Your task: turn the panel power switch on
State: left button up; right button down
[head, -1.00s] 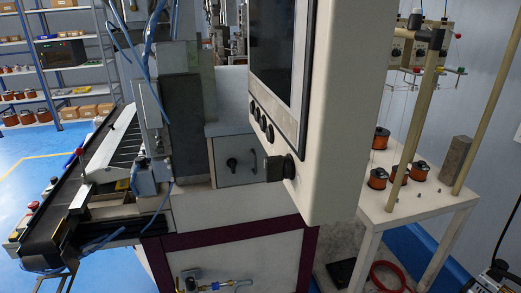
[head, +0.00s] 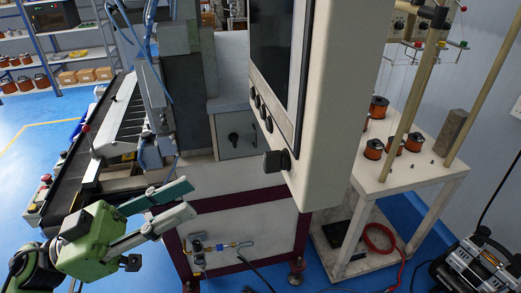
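The control panel (head: 322,140) hangs in the middle, seen nearly edge-on, with its face turned to the left. A large black switch knob (head: 277,162) sticks out low on that face; its exact setting cannot be told. Several smaller black knobs (head: 261,110) sit in a row above it. My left gripper (head: 191,197) is at the lower left, its two green fingers apart and pointing right. It is empty, to the left of and lower than the switch in the picture, and not touching it. My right gripper is not in view.
A grey box with a small rotary handle (head: 233,137) is behind the panel. A conveyor (head: 75,175) runs along the left. A white table (head: 400,178) with copper spools stands at right.

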aim_at(264, 160)
pick_arm(q)
jog(key=p+x, duration=0.5)
jog(key=x, duration=0.8)
jog(key=shift+w+a+r+p, duration=0.1)
jog(key=shift+a+r+p, duration=0.1)
jog(key=shift+p, duration=0.15)
jog(key=shift+d, duration=0.4)
jog(key=shift+a, duration=0.1)
grip_shut()
jog(key=shift+f, duration=0.1)
